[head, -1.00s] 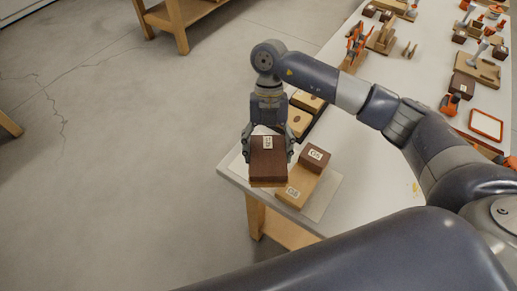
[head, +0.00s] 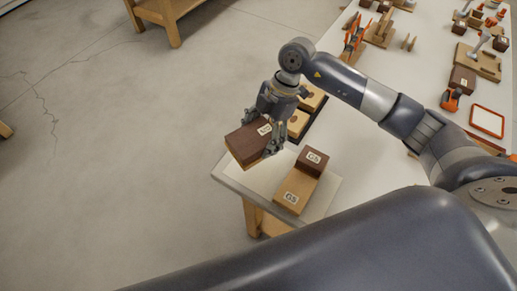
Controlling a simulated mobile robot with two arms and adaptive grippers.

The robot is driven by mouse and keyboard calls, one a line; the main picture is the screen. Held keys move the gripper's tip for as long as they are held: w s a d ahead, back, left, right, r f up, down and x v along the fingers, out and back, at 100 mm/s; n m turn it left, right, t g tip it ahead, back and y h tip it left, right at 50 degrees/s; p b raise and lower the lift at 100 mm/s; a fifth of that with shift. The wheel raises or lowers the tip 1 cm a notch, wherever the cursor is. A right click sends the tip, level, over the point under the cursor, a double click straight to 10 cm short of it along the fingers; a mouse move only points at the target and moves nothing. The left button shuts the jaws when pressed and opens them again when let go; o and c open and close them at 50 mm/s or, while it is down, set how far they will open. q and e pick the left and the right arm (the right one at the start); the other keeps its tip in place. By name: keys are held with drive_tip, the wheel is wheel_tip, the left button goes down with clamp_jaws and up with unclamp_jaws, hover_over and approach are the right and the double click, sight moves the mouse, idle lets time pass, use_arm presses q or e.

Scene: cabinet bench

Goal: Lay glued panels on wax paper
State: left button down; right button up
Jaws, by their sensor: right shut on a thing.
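My right gripper (head: 263,134) is shut on a dark brown panel (head: 245,146) with a white label and a lighter tan layer along its lower edge. It holds the panel tilted, above the near-left corner of the bench. Below and to the right, a tan panel (head: 287,200) and a dark brown block (head: 312,162), both labelled, lie against each other on a pale sheet (head: 262,180), which looks like the wax paper. The sheet's left part is bare. My left gripper is not in view.
Tan panels (head: 312,98) lie in a dark tray behind the right gripper, partly hidden by it. Orange clamps (head: 355,32), wooden blocks and an orange-framed piece (head: 487,121) stand farther along the white bench (head: 375,150). Open floor lies left of the bench edge.

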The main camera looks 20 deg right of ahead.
wheel_tip(320, 180, down, 6)
drive_tip(key=shift+f+p, duration=0.1)
drive_tip(key=shift+p, duration=0.2)
drive_tip(key=o, duration=1.2)
drive_tip(key=b+v, duration=0.2)
drive_tip(key=v, duration=1)
